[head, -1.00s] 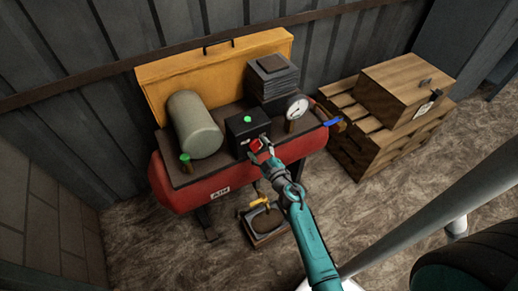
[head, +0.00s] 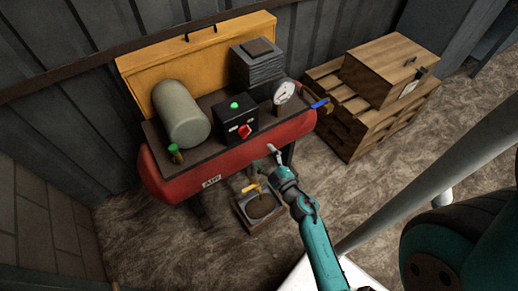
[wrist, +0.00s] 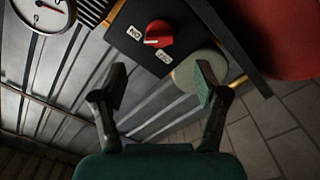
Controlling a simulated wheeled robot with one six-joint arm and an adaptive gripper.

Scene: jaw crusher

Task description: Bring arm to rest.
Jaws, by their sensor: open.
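My gripper (head: 272,160) is at the end of my teal arm, in front of the red air tank (head: 240,143) in the head view. In the wrist view my gripper (wrist: 160,85) has its two fingers spread with nothing between them. The black switch box (head: 236,120) has a red knob (head: 244,131) on its front and a green lamp on top. The red knob also shows in the wrist view (wrist: 159,34), beyond the fingertips and apart from them, with small white labels beside it.
A round gauge (head: 284,92) and a blue-handled valve (head: 319,104) sit at the tank's right end. A yellow-handled drain valve (head: 250,188) hangs over a tray (head: 252,225) below. A wooden crate (head: 388,68) rests on pallets at right. Floor between tank and pallets is clear.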

